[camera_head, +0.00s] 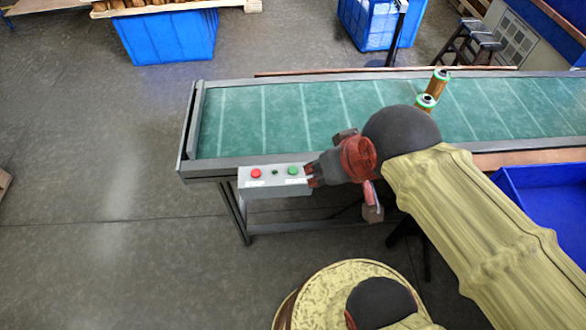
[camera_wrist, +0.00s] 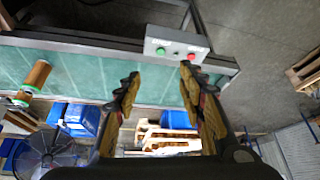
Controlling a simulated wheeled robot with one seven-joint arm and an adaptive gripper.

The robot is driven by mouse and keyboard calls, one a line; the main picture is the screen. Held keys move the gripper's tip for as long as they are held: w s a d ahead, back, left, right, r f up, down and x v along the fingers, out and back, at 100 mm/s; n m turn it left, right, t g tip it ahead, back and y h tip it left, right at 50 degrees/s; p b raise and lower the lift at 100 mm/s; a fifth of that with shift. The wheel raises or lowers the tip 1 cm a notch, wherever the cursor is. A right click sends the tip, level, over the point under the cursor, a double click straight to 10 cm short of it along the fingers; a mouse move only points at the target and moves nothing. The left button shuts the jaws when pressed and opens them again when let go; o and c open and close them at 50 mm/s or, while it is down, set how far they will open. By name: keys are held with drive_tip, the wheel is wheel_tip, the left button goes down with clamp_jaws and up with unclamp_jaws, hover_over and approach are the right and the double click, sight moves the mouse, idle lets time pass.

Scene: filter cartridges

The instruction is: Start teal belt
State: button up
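The teal belt (camera_head: 290,110) runs across the head view in a grey frame. A grey control box (camera_head: 262,185) is fixed to its near side at the left end. The box has a red button (camera_head: 256,173) on the left and a green button (camera_head: 293,170) on the right. My gripper (camera_head: 312,176) is just right of the green button; I cannot tell whether it touches the box. In the wrist view its two fingers stand apart with nothing between them, and the green button (camera_wrist: 160,51) and red button (camera_wrist: 192,57) show beyond the tips.
A blue bin (camera_head: 540,205) stands at the right. Blue crates (camera_head: 170,37) (camera_head: 372,25) stand behind the belt.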

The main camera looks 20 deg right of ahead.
drive_tip(key=shift+c, duration=0.9)
